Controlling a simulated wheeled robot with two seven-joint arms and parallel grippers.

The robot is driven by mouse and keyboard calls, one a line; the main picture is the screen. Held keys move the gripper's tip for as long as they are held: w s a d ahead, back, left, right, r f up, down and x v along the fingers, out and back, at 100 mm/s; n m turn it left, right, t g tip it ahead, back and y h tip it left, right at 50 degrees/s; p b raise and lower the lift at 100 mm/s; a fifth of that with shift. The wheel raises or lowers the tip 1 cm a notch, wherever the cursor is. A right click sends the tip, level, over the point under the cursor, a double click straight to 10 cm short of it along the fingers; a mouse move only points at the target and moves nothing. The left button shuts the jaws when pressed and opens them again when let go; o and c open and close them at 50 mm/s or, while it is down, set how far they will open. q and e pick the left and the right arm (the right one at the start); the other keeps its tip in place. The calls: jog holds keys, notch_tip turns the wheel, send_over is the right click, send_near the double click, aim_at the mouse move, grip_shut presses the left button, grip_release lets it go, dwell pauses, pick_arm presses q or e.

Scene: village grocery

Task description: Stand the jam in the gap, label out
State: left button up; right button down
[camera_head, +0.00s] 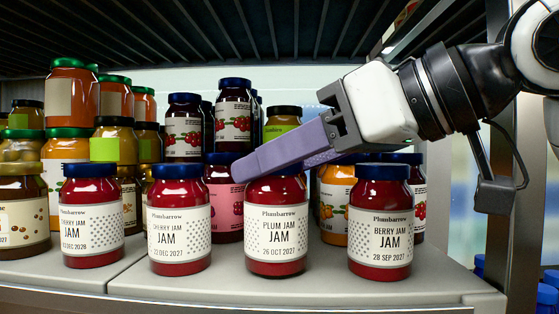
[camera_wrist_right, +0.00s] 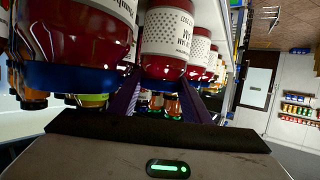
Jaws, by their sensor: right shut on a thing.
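The plum jam (camera_head: 278,225) is a dark red jar with a blue lid and a white dotted label. My right gripper (camera_head: 252,166) reaches in from the right and is shut on the plum jam's lid, which a purple finger partly hides. In the right wrist view the jar (camera_wrist_right: 166,42) sits between the fingers (camera_wrist_right: 163,100). Its base looks at shelf level; I cannot tell whether it touches. My left gripper is not in view.
Behind are a pink-labelled jar (camera_head: 225,200), an orange jar (camera_head: 336,205) and stacked jars (camera_head: 185,128). The shelf's bare front edge (camera_head: 240,289) runs below, and a slatted shelf (camera_head: 200,30) hangs above.

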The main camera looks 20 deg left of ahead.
jog(key=shift+f, duration=0.1)
jog(key=c, duration=0.9)
grip_release()
jog(key=shift+f, duration=0.15)
jog(key=shift+b+v, duration=0.6)
jog(key=shift+v, duration=4.6)
